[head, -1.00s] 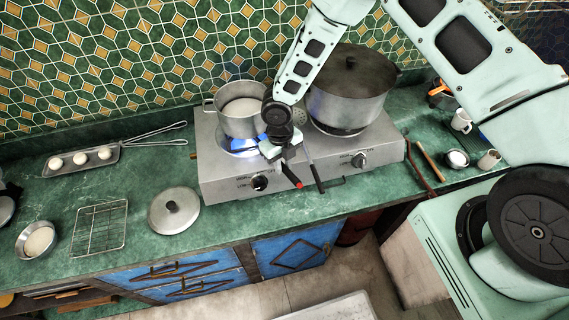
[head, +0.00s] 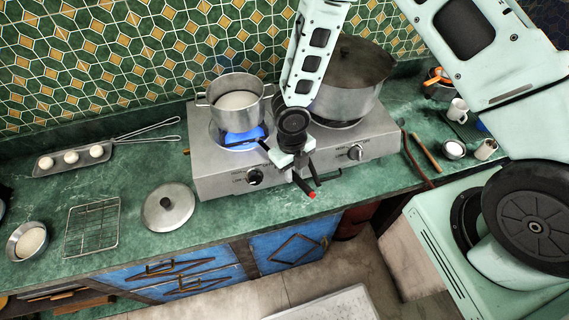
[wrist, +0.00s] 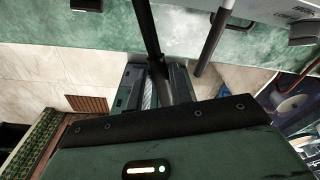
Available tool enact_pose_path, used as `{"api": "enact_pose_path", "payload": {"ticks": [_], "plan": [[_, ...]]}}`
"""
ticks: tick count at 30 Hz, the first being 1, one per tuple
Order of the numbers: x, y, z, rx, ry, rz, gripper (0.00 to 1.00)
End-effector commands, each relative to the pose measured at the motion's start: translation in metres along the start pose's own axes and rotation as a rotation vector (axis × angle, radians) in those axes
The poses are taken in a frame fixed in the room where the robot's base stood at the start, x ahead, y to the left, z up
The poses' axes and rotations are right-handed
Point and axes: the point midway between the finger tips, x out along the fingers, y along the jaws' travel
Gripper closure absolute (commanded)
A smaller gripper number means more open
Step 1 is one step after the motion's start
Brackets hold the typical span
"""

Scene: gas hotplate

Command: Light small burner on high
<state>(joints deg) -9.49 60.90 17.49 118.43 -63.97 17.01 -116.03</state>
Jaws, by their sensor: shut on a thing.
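The steel hotplate (head: 292,160) stands on the green counter. A blue flame (head: 243,137) burns at its left burner, under an open pot (head: 236,105) with pale contents. The left knob (head: 254,177) and right knob (head: 355,153) are on the front face; I cannot read their exact settings. A big lidded pot (head: 347,85) covers the right burner. My gripper (head: 303,172) is in front of the hotplate, between the knobs and apart from both. It is shut on a dark, thin stick-like lighter (head: 303,186) with a red end. Dark rods also show in the wrist view.
A loose lid (head: 168,209), a wire rack (head: 92,228) and a small bowl (head: 28,241) lie to the left. A long-handled tray (head: 72,160) with white balls is behind them. Cups (head: 457,111) and a wooden stick (head: 426,153) are at the right.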

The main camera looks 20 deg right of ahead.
Motion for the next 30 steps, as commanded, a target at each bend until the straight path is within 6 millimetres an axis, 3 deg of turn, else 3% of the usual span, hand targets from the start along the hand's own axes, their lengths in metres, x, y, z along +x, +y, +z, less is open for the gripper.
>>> {"api": "enact_pose_path", "payload": {"ticks": [18,22,30], "plan": [[0.002,0.0,-0.103,-0.003,-0.002,-0.001,1.0],[-0.002,0.0,-0.114,-0.001,-0.001,0.0,1.0],[-0.004,0.0,-0.115,0.0,0.0,0.0,1.0]]}}
